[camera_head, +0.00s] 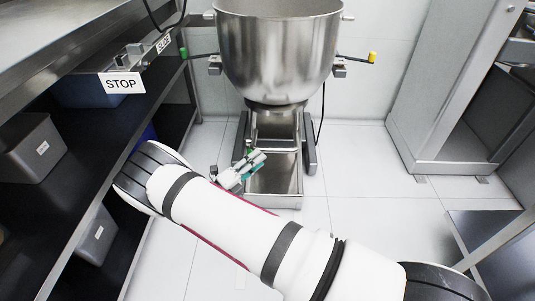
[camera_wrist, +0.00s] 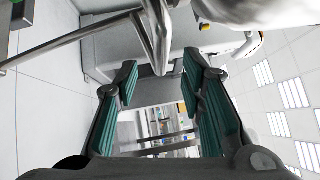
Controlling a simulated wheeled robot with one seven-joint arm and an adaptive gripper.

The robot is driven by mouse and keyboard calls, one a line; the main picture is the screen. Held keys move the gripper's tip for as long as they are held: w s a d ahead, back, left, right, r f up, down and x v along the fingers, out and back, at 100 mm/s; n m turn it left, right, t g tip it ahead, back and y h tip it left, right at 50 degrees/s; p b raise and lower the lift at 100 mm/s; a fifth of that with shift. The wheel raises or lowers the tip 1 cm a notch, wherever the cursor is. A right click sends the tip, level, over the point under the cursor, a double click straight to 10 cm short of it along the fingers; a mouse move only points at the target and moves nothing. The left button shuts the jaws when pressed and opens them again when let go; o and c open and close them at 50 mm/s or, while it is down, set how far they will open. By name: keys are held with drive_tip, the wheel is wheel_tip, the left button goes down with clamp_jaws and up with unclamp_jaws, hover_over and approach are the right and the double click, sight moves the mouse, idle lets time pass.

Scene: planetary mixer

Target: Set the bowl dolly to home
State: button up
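The large steel bowl (camera_head: 280,45) stands upright at the back centre. A low wheeled steel base with dark sides (camera_head: 275,180), apparently the bowl dolly, is beneath it on the floor. My gripper (camera_head: 258,160) is in front of the base's left side, below the bowl. In the wrist view my gripper (camera_wrist: 160,78) has its two teal-padded fingers wide apart, with nothing seen held between them. A pointed metal piece (camera_wrist: 157,35) and a thin bar show just beyond the fingertips. I cannot tell whether the fingers touch anything. My arm hides part of the floor in front.
Side levers carry a green knob (camera_head: 184,53) and a yellow knob (camera_head: 372,58). A dark shelf with grey bins (camera_head: 35,150) and a STOP sign (camera_head: 121,83) bounds the left. A steel cabinet (camera_head: 450,90) stands right. Tiled floor (camera_head: 370,190) right of the base is clear.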

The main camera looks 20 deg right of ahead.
drive_tip(key=shift+v, duration=1.9)
